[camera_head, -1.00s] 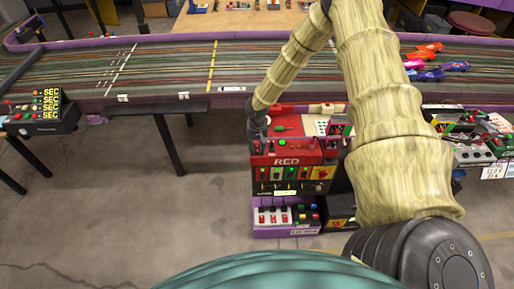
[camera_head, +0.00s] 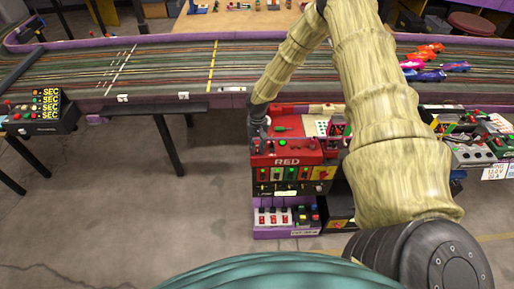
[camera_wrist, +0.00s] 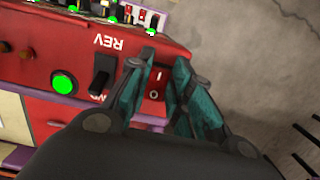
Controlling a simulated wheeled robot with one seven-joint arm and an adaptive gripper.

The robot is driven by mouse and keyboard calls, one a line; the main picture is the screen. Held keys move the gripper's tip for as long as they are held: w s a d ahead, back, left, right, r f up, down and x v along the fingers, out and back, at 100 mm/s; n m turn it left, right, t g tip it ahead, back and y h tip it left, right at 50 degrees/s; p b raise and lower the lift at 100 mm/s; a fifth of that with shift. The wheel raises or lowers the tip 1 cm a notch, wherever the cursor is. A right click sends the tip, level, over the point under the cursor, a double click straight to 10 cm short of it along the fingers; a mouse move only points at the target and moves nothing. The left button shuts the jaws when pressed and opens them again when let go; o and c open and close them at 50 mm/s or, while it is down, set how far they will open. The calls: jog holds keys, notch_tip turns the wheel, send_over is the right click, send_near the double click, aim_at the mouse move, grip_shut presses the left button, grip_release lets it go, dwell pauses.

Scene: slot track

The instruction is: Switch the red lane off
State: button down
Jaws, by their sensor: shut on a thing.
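The red control box (camera_head: 287,160) labelled RED stands below the track edge in the head view. In the wrist view, its red top (camera_wrist: 60,45) carries a red rocker switch (camera_wrist: 155,88) marked I and O. My gripper (camera_wrist: 158,62) has its two teal fingers on either side of this rocker, shut on it. In the head view my gripper (camera_head: 257,128) is small and dark at the box's left top corner. I cannot tell which way the rocker is tipped.
Beside the rocker are a black lever switch (camera_wrist: 102,73) near the letters REV and a lit green button (camera_wrist: 64,83). A black SEC display box (camera_head: 40,113) stands at the left. Toy cars (camera_head: 430,65) sit on the track at the right. Bare floor lies left of the box.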

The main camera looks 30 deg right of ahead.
aim_at(257, 147)
jog(key=shift+d, duration=0.1)
jog(key=c, duration=1.3)
grip_release()
jog(key=shift+w+d+r, duration=0.1)
jog(key=shift+w+r, duration=0.1)
jog(key=shift+r, duration=1.8)
jog(key=shift+w+d+r, duration=0.15)
jog(key=shift+w+r, duration=0.05)
jog(key=shift+r, duration=1.8)
jog(key=shift+w+d+r, duration=0.1)
jog(key=shift+w+r, duration=0.1)
jog(key=shift+r, duration=1.8)
